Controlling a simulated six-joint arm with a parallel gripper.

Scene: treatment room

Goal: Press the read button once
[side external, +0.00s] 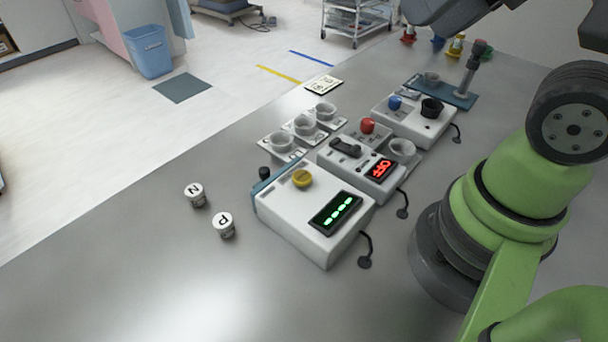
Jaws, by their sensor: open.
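No legible label marks the read button. The nearest white box (291,222) has a round yellow button (302,178) on top and a dark display (336,213) showing green dashes. A second white device behind it has a black switch (346,148) and a display (381,169) reading OFF in red. A red button (367,125) sits behind that, and a blue button (394,103) is on the farthest white box (414,124). Nothing touches these buttons. My gripper's fingers are not visible; only parts of my arm show at the right and top right.
Two small round pieces marked N (195,194) and P (223,224) stand left of the nearest box. Several white cups (304,124) stand behind it. A blue tray (463,100) with an upright post is farther back. The grey table's front left is clear.

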